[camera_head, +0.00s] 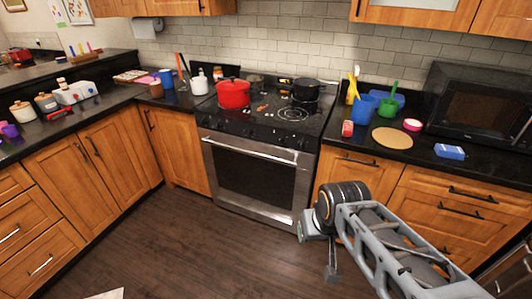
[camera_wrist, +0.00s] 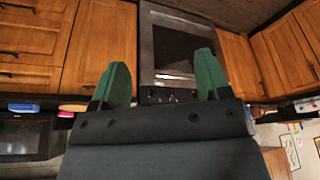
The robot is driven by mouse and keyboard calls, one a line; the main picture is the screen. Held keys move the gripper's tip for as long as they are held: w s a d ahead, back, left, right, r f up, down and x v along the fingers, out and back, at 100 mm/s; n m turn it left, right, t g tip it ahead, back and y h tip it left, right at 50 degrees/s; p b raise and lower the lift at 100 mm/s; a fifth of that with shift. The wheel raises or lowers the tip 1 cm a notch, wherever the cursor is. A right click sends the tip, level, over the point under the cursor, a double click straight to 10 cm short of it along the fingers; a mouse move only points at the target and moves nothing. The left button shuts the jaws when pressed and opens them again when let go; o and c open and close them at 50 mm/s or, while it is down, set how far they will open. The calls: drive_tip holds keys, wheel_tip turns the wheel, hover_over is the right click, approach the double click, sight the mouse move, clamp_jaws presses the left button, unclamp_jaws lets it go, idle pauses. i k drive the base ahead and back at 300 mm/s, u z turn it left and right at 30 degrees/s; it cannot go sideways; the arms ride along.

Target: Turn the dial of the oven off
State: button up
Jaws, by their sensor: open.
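The oven (camera_head: 255,178) is a steel range with a dark door window and a long handle, in the middle of the head view. Its dark dials (camera_head: 248,132) line the front panel above the handle; their settings are too small to tell. In the wrist view, which looks upside down, the oven (camera_wrist: 175,48) shows beyond my fingers, with the dials (camera_wrist: 168,97) along its panel. My gripper (camera_wrist: 160,75) has two green fingers spread wide with nothing between them. It is apart from the oven, in front and to the right in the head view.
A red pot (camera_head: 233,94) and a black pan (camera_head: 306,90) stand on the cooktop. The right counter holds a blue container (camera_head: 364,108), a round brown board (camera_head: 392,138) and a microwave (camera_head: 480,105). The floor (camera_head: 190,240) before the oven is clear.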

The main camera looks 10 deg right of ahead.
sight(248, 132)
drive_tip(key=z, duration=0.1)
drive_tip(key=i, duration=0.65)
drive_tip(key=u, duration=0.8)
drive_tip(key=i, duration=0.85)
drive_tip(key=u, duration=0.85)
